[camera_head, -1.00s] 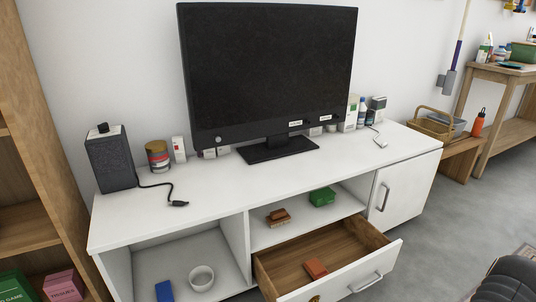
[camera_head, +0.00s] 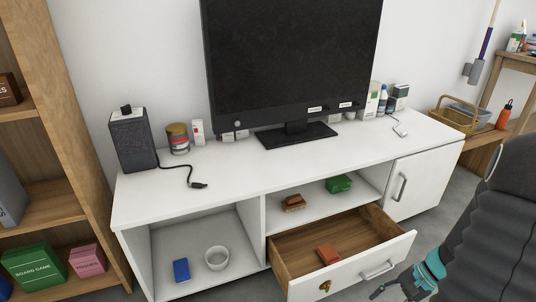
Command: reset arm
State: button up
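The open wooden drawer (camera_head: 290,246) of the white TV cabinet (camera_head: 240,188) holds a reddish-brown box (camera_head: 328,254).
A green box (camera_head: 339,184) and a brown item (camera_head: 293,203) lie on the shelf above the drawer. A blue box (camera_head: 181,270) and a white bowl (camera_head: 216,258) sit in the left compartment. The TV (camera_head: 292,65) stands on top. A wooden bookshelf (camera_head: 82,150) borders the left.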

jog(key=s+a+r+n+t+h+p, duration=0.1)
jog(key=a+r, duration=0.4)
jog(key=r, duration=0.5)
jog(key=s+a+r+n+t+h+p, duration=0.1)
jog(key=s+a+r+n+t+h, duration=0.2)
jog(key=r, duration=0.7)
jog(key=s+a+r+n+t+h+p, duration=0.1)
jog(key=s+a+r+n+h+p, duration=0.1)
jog(key=a+r+n, duration=0.5)
notch_tip(320, 180, up, 4)
jog(key=shift+s+a+f+t+h, duration=0.25)
jog(key=shift+s+a+t+h, duration=0.15)
jog(key=shift+s+a+h, duration=0.25)
